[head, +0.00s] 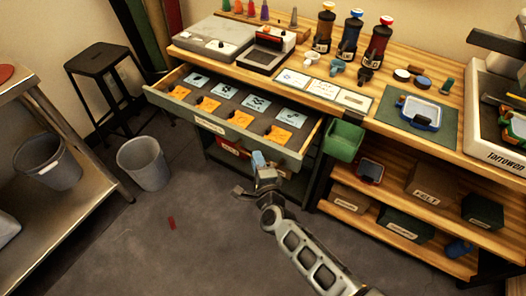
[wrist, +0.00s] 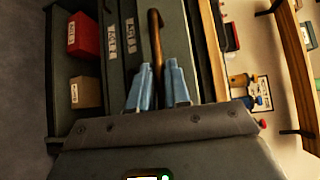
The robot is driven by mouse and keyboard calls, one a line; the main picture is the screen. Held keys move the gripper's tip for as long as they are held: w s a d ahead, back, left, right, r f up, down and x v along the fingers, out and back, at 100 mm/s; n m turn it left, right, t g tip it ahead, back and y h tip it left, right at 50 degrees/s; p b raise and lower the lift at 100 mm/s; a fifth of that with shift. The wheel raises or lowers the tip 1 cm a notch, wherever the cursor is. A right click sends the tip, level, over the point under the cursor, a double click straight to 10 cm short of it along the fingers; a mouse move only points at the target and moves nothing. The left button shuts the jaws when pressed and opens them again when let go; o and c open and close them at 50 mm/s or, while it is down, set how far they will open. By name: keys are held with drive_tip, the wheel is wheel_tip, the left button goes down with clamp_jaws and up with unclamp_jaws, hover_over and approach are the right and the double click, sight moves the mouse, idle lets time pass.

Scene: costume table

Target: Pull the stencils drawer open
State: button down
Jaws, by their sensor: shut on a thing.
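The stencils drawer (head: 245,141) stands pulled out from under the wooden table in the head view. Blue and orange stencil cards lie in two rows inside it. Its front carries a pale label (head: 209,126), too small to read. My gripper (head: 259,158) is at the drawer's front, right of the label. In the wrist view, a brown bar handle (wrist: 155,36) runs between the blue fingertips of my gripper (wrist: 158,72). The gripper is shut on this handle. The fingers hide the handle's near end.
A red box (head: 234,147) sits on a shelf below the drawer. A green bin (head: 344,140) hangs at the table front, right of the drawer. A grey bucket (head: 143,163) and black stool (head: 98,60) stand to the left. The floor before the drawer is mostly clear.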

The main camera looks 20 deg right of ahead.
drive_tip(key=shift+s+a+p, duration=0.3)
drive_tip(key=shift+s+a, duration=0.45)
drive_tip(key=shift+a, duration=0.25)
drive_tip(key=shift+s+a+p, duration=0.3)
drive_tip(key=shift+s+a, duration=0.4)
drive_tip(key=shift+a, duration=0.25)
drive_tip(key=c, duration=1.2)
unclamp_jaws()
drive_tip(key=shift+o, duration=0.2)
drive_tip(key=s+a+r, duration=0.1)
drive_tip(key=s, duration=0.6)
drive_tip(key=shift+s+p, duration=0.3)
drive_tip(key=shift+p, duration=0.15)
